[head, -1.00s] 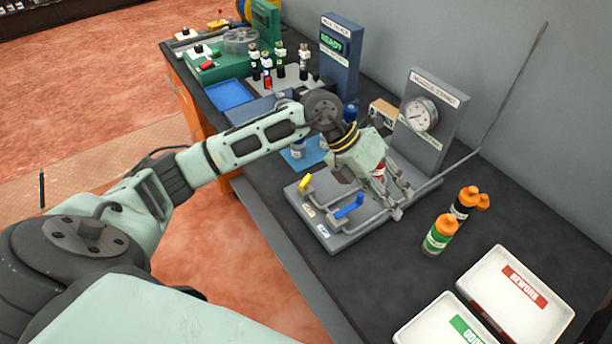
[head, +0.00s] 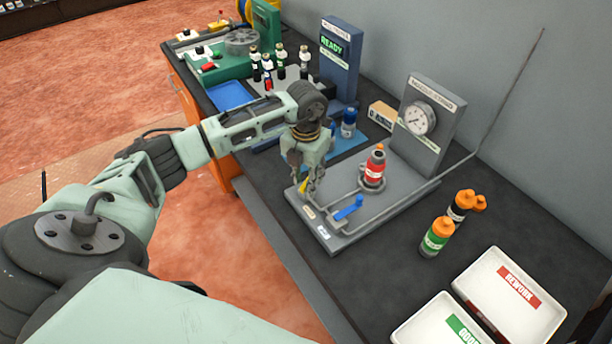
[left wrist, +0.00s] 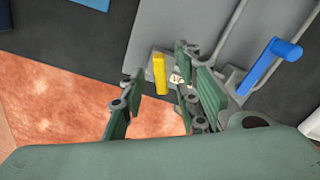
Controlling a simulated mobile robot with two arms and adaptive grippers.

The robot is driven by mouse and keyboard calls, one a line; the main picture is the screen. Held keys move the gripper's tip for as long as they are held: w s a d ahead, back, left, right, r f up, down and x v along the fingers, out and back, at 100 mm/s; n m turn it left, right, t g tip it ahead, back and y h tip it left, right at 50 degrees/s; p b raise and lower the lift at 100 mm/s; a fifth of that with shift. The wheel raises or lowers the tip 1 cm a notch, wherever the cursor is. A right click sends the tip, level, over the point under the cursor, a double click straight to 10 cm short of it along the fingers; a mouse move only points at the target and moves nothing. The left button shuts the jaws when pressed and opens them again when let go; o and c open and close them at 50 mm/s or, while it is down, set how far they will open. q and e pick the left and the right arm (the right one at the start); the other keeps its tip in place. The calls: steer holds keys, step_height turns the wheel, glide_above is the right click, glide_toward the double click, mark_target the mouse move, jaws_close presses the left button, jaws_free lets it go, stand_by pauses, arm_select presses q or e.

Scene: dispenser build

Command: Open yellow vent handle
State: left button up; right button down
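The yellow vent handle (head: 302,188) is at the left end of the grey stand's base plate (head: 345,243), largely covered by my gripper in the head view. In the left wrist view the yellow handle (left wrist: 159,73) shows between the two fingers, nearer the tips. My left gripper (head: 311,188) is open and points down over the handle; the left wrist view also shows its spread fingers (left wrist: 158,88). I cannot tell whether a finger touches the handle. My right gripper is in neither view.
A blue handle (head: 348,208) is right of the yellow one, with thin grey pipes alongside. A red bottle (head: 374,168) stands on the plate before the gauge panel (head: 428,125). Orange-capped bottles (head: 438,236) and white trays (head: 512,298) are to the right.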

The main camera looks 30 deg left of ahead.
arm_select(q)
steer(key=shift+f, duration=0.25)
steer(key=shift+c, duration=0.3)
jaws_close()
